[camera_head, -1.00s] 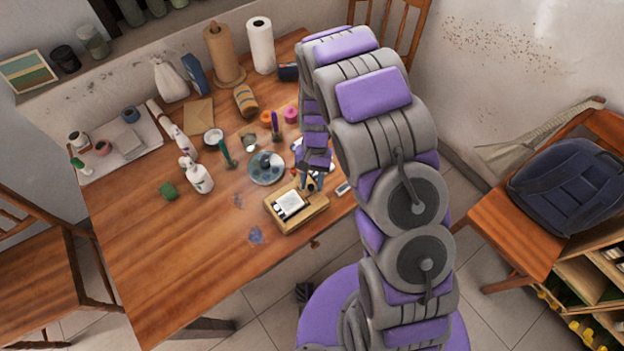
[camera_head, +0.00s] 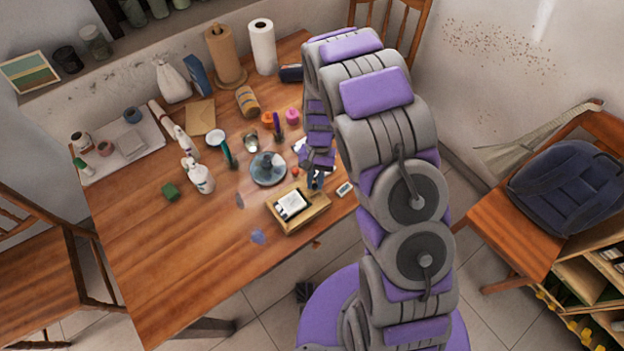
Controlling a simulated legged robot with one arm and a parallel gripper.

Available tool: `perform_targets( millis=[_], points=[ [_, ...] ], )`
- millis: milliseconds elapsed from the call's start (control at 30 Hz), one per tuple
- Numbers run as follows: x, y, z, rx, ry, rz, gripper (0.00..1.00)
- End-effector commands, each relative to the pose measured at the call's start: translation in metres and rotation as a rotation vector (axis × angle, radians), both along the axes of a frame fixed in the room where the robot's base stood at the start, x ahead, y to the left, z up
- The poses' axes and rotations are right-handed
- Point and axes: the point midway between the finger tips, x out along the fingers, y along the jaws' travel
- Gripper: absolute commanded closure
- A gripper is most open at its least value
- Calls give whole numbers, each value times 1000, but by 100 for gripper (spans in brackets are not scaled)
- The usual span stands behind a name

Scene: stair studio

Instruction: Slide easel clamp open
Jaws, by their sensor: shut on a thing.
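My gripper (camera_head: 316,184) reaches down at the back right edge of the easel. It is shut on a small part there, which looks like the easel clamp. The jaws and my arm hide most of that part, so how far the clamp has slid cannot be told.
A round palette (camera_head: 268,168) lies just behind the easel. A small white item (camera_head: 344,189) lies right of the easel. The table's front left is clear.

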Motion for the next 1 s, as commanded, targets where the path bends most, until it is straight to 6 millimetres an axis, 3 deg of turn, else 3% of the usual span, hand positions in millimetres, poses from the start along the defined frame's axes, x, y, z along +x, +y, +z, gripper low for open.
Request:
perform_targets(
  millis=[300, 333, 600, 867, 1000],
  points=[
    [7, -7, 1, 2, -10, -1, 100],
    [7, -7, 1, 2, -10, -1, 80],
    [5, -7, 1, 2, -6, 0, 55],
    [5, -5, 2, 1, -5, -1, 55],
    [11, -6, 14, 1, -7, -1, 55]
  ],
)
